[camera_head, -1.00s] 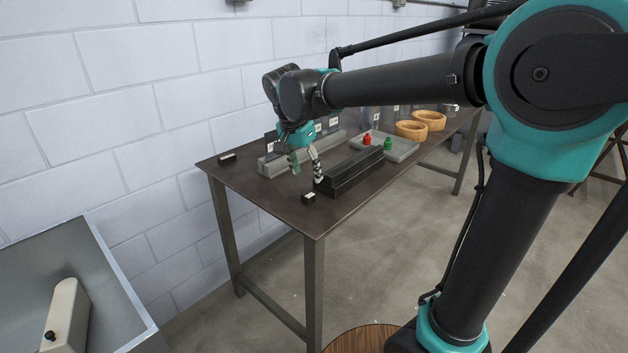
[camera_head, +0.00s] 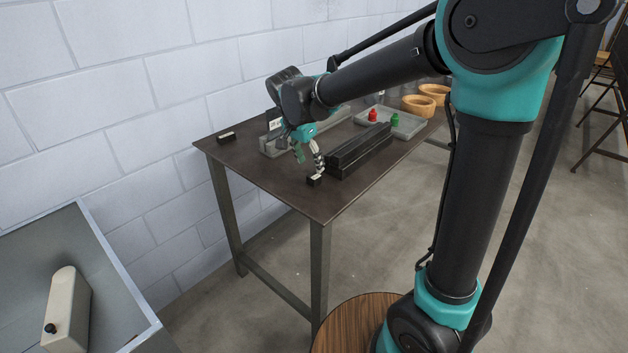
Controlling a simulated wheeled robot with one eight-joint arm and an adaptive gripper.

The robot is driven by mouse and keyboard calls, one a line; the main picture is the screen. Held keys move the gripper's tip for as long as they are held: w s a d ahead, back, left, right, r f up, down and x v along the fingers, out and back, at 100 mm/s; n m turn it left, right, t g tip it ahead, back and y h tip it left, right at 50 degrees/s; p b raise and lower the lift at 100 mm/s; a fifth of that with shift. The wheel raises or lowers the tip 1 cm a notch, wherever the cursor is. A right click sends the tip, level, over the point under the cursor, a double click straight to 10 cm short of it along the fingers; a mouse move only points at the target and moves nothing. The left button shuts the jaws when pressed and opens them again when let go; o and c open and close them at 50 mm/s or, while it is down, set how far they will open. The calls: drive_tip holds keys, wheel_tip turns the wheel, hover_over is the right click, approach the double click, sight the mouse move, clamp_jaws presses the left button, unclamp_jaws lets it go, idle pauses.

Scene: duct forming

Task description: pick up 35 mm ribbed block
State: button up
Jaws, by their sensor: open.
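My gripper (camera_head: 309,166) is open and points down over the near part of the dark table (camera_head: 250,165). Its right fingertip appears just above and behind a small black block (camera_head: 314,181) with a pale label on top. I cannot tell whether they touch. Another small dark block with a pale label (camera_head: 227,137) lies near the table's back left edge. A grey rack (camera_head: 272,147) stands behind the gripper and is partly hidden by it. Labels and ribs are too small to read, so I cannot tell which block is the 35 mm ribbed one.
Long black bars (camera_head: 358,150) lie just right of the gripper. A grey bin (camera_head: 120,300) is at lower left. The table's left end is mostly clear.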

sight(314, 176)
drive_tip(key=shift+x, duration=3.1)
drive_tip(key=shift+a, duration=0.1)
clamp_jaws()
